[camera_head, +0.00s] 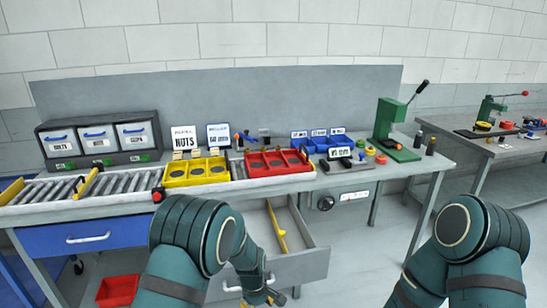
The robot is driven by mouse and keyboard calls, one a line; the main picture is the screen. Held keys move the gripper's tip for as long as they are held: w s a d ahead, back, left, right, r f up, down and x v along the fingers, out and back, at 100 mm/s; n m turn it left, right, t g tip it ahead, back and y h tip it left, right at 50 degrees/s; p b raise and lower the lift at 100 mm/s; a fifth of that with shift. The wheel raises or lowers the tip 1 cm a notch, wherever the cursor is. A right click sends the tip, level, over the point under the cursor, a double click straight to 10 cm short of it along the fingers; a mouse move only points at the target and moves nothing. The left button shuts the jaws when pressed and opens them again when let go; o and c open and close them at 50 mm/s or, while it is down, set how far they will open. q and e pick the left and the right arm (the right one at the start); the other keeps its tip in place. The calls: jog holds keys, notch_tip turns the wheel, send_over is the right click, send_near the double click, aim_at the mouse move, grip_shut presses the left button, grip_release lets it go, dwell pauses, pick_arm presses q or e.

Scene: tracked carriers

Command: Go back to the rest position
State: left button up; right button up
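My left arm, teal, reaches in front of the workbench and bends down. Its gripper (263,297) is at the bottom edge of the view, in front of the open grey drawer (312,262) and close to its handle (232,287). Whether it touches the handle, and whether its fingers are open, I cannot tell. My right arm (470,235) is bent at the lower right, clear of the bench. Its gripper is out of view.
The bench carries a roller track (45,191), a yellow tray (196,172), a red tray (277,163), blue bins (328,141) and a green press (392,130). A red bin (118,291) is on the floor. The pulled-out drawer juts toward me; floor on the right is free.

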pick_arm(q)
jog(key=s+a+f+m+t+h, duration=0.1)
jog(key=s+a+m, duration=0.1)
jog(key=s, duration=0.8)
jog(key=s+a+f+m+h, duration=0.1)
jog(key=s+m, duration=0.4)
jog(key=s, duration=0.6)
jog(key=a+f, duration=0.1)
jog(key=a, duration=0.1)
jog(key=shift+s+a+m+t+h, duration=0.15)
jog(key=shift+a+m+t+h, duration=0.15)
jog(key=shift+t+h, duration=0.1)
jog(key=shift+f, duration=0.1)
jog(key=shift+c, duration=0.2)
jog(key=shift+c, duration=0.8)
jog(key=shift+a, duration=0.15)
